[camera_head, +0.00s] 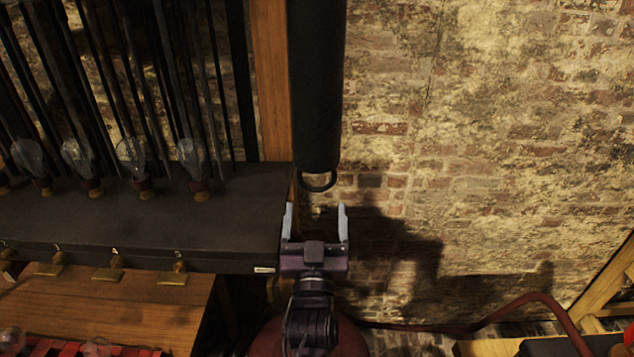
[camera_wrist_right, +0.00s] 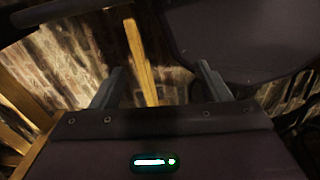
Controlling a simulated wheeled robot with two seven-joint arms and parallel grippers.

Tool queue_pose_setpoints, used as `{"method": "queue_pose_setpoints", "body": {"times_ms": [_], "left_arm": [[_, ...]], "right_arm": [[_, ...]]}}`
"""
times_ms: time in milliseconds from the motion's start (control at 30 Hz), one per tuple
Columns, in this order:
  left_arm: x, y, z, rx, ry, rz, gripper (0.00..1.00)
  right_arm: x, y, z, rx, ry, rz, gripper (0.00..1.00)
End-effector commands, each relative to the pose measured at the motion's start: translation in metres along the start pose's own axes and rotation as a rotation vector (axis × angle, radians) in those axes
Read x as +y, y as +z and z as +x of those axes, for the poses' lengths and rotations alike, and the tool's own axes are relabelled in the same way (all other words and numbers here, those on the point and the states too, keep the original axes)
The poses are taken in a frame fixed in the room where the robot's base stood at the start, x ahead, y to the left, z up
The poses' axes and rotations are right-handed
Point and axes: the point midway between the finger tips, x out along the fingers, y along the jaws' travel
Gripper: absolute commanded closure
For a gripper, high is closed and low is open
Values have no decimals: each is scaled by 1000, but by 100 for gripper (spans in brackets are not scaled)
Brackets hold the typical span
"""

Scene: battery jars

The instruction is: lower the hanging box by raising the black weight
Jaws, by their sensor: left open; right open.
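The black weight (camera_head: 316,90) is a long dark cylinder hanging upright in front of the brick wall, with a ring (camera_head: 319,182) at its lower end. My left gripper (camera_head: 315,208) is open, its two pale fingers pointing up. In the picture the fingertips lie just below the ring, one to each side; I cannot tell the depth between them. Nothing shows between the fingers. My right gripper (camera_wrist_right: 160,78) is open in the right wrist view, and I see nothing held in it. I do not make out the hanging box in either view.
A dark shelf (camera_head: 230,210) with several glass bulbs (camera_head: 133,160) stands left of the weight, beside a wooden post (camera_head: 271,80). A wooden table (camera_head: 120,305) is below it. The wall right of the weight is bare. A red hose (camera_head: 530,300) runs at lower right.

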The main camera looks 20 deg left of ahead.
Motion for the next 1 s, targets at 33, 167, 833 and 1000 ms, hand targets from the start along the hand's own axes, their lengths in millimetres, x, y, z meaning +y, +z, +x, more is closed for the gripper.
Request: {"method": "queue_pose_setpoints", "body": {"times_ms": [33, 167, 833, 1000], "left_arm": [[0, 6, 10, 5, -1, 0, 25], [0, 17, 37, 5, 0, 0, 25], [0, 19, 96, 0, 1, -1, 25], [0, 19, 95, 0, 1, -1, 38]], "right_arm": [[1, -3, 7, 4, 1, 0, 30], [3, -13, 15, 20, 3, -1, 30], [3, -14, 14, 22, 4, -1, 30], [3, -13, 14, 22, 4, -1, 30]]}}
